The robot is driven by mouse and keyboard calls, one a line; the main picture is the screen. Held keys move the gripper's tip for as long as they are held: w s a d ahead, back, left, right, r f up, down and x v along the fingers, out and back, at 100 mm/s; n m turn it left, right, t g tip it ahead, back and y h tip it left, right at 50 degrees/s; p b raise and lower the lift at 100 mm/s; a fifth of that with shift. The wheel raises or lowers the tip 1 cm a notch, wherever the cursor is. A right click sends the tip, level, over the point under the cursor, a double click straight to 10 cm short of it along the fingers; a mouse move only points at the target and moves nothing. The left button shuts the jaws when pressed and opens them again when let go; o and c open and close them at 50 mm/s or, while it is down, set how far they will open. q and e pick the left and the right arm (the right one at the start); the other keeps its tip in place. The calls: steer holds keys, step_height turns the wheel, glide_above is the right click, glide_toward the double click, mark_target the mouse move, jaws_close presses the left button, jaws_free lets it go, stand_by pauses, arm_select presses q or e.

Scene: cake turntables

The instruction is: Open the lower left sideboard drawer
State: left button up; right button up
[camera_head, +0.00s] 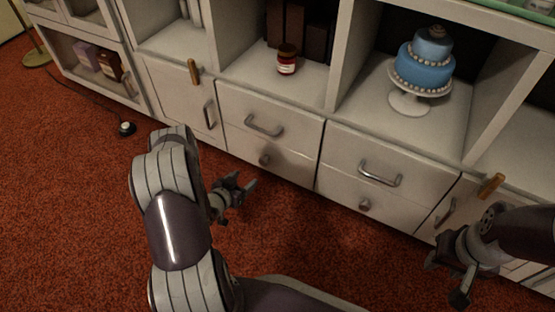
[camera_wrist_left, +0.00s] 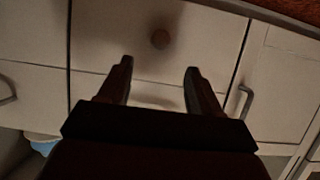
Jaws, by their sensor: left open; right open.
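The lower left sideboard drawer (camera_head: 285,166) is a white front with a small round knob (camera_head: 264,160). It looks shut, below a drawer with a bar handle (camera_head: 264,127). My left gripper (camera_head: 245,183) is open and empty, low in front of this drawer, apart from the knob. In the left wrist view the picture is turned over. The drawer front (camera_wrist_left: 205,40) and its brown knob (camera_wrist_left: 160,38) show there, the knob just beyond and between the fingertips (camera_wrist_left: 160,66). My right gripper (camera_head: 445,280) is open and empty, at the lower right of the head view.
The white sideboard has a second drawer pair, with a knob (camera_head: 364,205) below a bar handle (camera_head: 379,174). A blue cake (camera_head: 424,68) on a white stand and a red-labelled jar (camera_head: 287,62) sit in its open shelves. Red carpet (camera_head: 80,220) lies free in front.

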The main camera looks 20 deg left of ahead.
mark_target(262, 162)
arm_select(q)
steer(key=b+x, duration=0.8)
steer(key=x, duration=0.3)
steer(key=shift+w+a, duration=0.1)
steer(key=shift+w, duration=0.3)
steer(key=shift+w+b, duration=0.3)
steer(key=shift+w, duration=0.15)
jaws_close()
steer(key=shift+s+r, duration=0.1)
